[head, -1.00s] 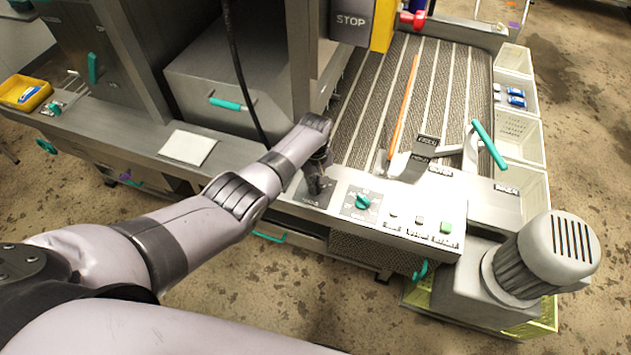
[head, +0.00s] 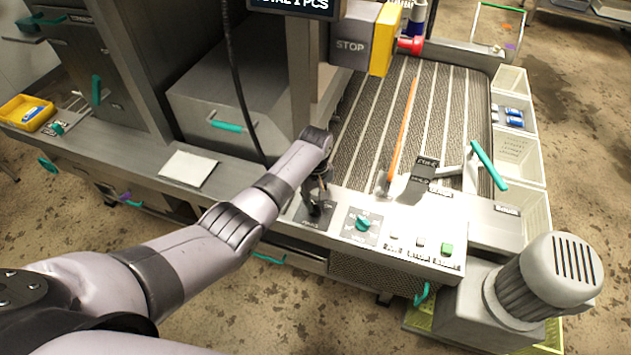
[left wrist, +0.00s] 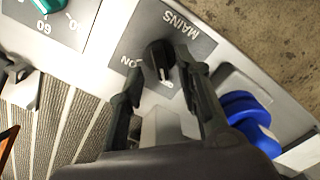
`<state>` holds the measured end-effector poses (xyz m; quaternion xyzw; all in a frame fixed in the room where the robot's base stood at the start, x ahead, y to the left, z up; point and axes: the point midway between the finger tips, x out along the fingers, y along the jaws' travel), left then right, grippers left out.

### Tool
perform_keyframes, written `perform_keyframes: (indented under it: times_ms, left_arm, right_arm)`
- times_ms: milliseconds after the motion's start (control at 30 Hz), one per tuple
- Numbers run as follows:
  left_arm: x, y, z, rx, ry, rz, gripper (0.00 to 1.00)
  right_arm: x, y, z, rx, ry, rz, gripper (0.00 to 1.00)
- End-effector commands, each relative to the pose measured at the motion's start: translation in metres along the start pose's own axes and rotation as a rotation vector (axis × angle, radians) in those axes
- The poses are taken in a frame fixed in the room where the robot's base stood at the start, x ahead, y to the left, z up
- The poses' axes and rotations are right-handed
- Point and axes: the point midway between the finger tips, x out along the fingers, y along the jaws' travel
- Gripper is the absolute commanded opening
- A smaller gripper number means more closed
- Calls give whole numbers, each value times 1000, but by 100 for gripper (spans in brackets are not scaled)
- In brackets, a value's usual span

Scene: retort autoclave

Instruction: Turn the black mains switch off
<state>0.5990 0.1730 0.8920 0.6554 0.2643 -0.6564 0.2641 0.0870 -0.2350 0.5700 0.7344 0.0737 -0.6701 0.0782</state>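The black mains switch (left wrist: 158,55) is a round knob on a dark plate marked MAINS, shown upside down in the left wrist view. A white mark on the knob points down in that picture, towards a partly hidden label. The ON label lies to its left. My left gripper (left wrist: 157,75) has its fingers apart, one on each side of the knob. The right-hand finger is very close to the knob; I cannot tell if it touches. In the head view my left gripper (head: 316,205) points down onto the plate, hiding most of the switch. My right gripper is not in view.
A teal dial (head: 363,223) sits right of the switch plate, then several push buttons, the green one (head: 447,248) rightmost. A black cable (head: 237,90) hangs behind my arm. A ribbed conveyor (head: 440,110) and a grey motor (head: 550,275) lie to the right.

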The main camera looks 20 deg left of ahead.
Motion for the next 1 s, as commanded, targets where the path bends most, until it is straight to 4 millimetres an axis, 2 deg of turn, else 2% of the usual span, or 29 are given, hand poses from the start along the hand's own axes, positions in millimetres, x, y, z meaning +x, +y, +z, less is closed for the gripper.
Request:
perform_keyframes:
  times_ms: [200,400,600,1000]
  left_arm:
    - [-46,0,-2,-1,4,4,32]
    - [-79,0,-2,-1,3,2,32]
    - [-91,0,-1,-2,2,1,32]
    - [-92,0,-1,-1,2,1,32]
  right_arm:
    - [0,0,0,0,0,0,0]
    - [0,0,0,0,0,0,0]
    - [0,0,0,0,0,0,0]
    - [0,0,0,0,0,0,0]
